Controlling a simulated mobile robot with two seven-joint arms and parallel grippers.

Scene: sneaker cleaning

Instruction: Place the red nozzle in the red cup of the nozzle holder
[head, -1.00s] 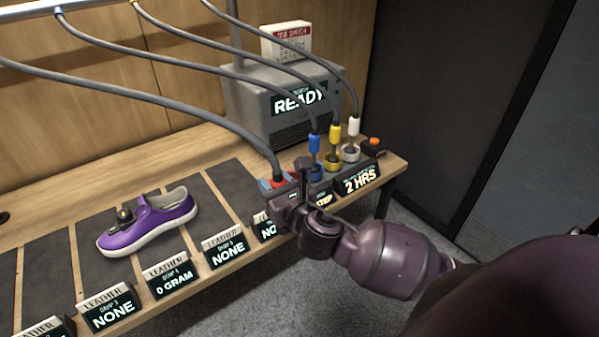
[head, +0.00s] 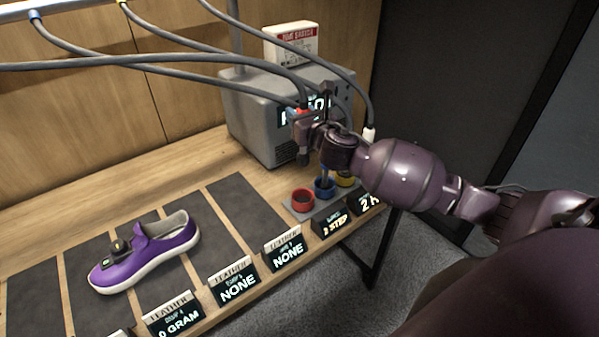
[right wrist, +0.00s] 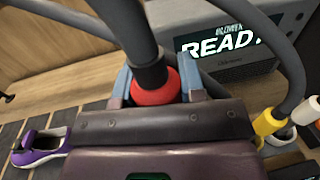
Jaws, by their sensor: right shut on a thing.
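My right gripper (head: 301,116) is shut on the red nozzle (right wrist: 155,94), which hangs from a grey hose. The red nozzle is mostly hidden behind the fingers in the head view. The gripper is held in the air in front of the grey machine, above and apart from the nozzle holder (head: 290,209). The red cup (head: 303,199) is at the left end of the holder and looks empty. The blue cup (head: 323,189) stands beside it, and the yellow cup (head: 345,180) is partly hidden by my arm. My left gripper is not in view.
A grey machine (head: 258,118) with a READY display stands behind the holder. Several grey hoses hang from above. A purple sneaker (head: 160,243) lies on a dark mat at the left. Small display signs (head: 238,287) line the table's front edge.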

